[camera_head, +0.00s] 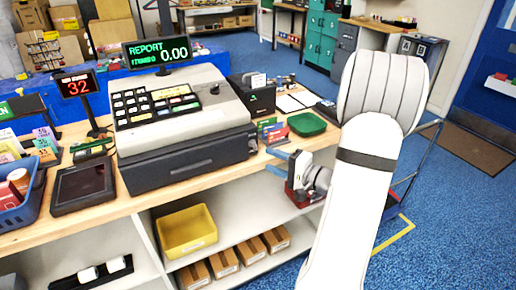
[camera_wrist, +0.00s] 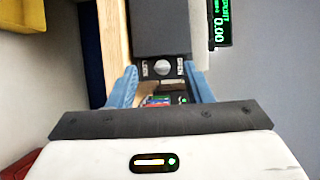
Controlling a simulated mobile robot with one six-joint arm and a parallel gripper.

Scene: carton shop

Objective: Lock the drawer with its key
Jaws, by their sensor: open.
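The cash register (camera_head: 170,110) stands on the wooden counter, and its dark drawer (camera_head: 190,165) looks shut in the head view. In the wrist view a small dark plate on the dark housing carries a round silver lock face (camera_wrist: 162,67) with a pale label on each side. I cannot tell whether a key is in it, and I see no separate key. My gripper (camera_wrist: 162,88) is open, its two blue fingers on either side of the lock plate with nothing seen gripped. In the head view my gripper (camera_head: 276,156) is beside the register's right end.
A green tray (camera_head: 307,124), colored cards (camera_head: 272,130) and a black box (camera_head: 254,95) sit on the counter right of the register. A yellow bin (camera_head: 187,231) and several cartons (camera_head: 224,263) are on the shelf below. A card terminal (camera_head: 83,187) stands left.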

